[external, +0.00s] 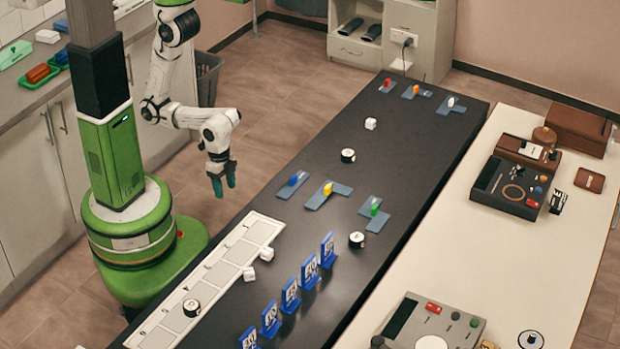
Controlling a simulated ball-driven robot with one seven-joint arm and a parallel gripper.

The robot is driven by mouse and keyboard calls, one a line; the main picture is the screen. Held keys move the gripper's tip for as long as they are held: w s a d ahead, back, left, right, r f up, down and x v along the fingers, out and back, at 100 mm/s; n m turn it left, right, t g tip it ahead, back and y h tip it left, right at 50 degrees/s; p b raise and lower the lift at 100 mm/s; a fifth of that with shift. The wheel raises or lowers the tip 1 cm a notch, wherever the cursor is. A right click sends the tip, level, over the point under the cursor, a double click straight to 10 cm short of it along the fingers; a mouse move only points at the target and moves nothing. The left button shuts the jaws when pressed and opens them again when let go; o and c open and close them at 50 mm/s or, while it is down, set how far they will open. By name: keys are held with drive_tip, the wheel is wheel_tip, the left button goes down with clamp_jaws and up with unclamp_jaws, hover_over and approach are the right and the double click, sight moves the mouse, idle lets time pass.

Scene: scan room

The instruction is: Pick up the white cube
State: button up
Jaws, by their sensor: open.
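Several small white pieces are in view, and I cannot tell which is meant. One white cube (371,123) sits alone toward the far part of the black table (300,220). A second white cube (267,253) and a third white cube (249,273) lie close together at the right edge of a white strip of squares (232,246). My gripper (224,188) has dark green fingers, points down and is open and empty. It hangs in the air beside the table's left edge, apart from all the cubes.
Black-and-white round pieces (348,155) stand on the table. Blue-grey angled plates (327,195) hold coloured pegs. A row of blue upright cards (309,271) stands near the front. A light table (535,245) with trays adjoins on the right. The table's middle has free room.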

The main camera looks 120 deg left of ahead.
drive_tip(key=shift+o, duration=0.8)
